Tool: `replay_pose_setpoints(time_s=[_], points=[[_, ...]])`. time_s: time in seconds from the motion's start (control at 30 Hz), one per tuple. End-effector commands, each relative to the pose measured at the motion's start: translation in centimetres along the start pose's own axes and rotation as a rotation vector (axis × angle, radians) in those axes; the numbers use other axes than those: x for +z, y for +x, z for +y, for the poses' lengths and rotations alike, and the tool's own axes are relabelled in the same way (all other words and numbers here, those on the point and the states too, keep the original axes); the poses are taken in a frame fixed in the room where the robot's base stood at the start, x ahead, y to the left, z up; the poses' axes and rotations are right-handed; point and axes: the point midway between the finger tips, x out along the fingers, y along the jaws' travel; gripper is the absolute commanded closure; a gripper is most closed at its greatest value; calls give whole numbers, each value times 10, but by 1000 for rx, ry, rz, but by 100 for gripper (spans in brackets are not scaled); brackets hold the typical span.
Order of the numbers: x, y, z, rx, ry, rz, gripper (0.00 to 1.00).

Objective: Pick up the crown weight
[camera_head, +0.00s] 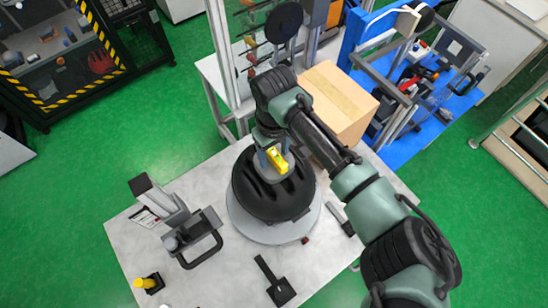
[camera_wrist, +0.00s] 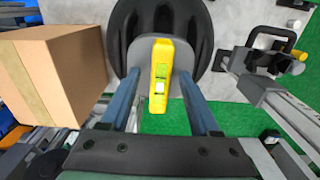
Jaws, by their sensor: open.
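A black vented helmet (camera_head: 268,200) sits on a pale round plate (camera_head: 270,232) on the table. On its crown rests a grey rounded block (camera_wrist: 139,52), which I take to be the crown weight. A yellow spirit level (camera_head: 277,159) lies on top of the block; it also shows in the wrist view (camera_wrist: 160,75). My gripper (camera_wrist: 159,76) is over the crown from above, its two blue fingers apart on either side of the level and block. I cannot tell whether the fingers touch the block. Much of the block is hidden by the gripper and level in the head view.
A cardboard box (camera_head: 338,103) stands close behind the helmet at right. A grey clamp-like device (camera_head: 178,222) stands at left. A black flat tool (camera_head: 273,283) and a yellow-topped piece (camera_head: 148,283) lie near the front. Tower posts rise behind. The table front is partly clear.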

Motion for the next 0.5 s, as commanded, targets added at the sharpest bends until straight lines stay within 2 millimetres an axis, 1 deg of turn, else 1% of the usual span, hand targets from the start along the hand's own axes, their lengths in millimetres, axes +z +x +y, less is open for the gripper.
replay_pose_setpoints(time_s=[0.5], points=[[0,4,0,-1,1,0,38]])
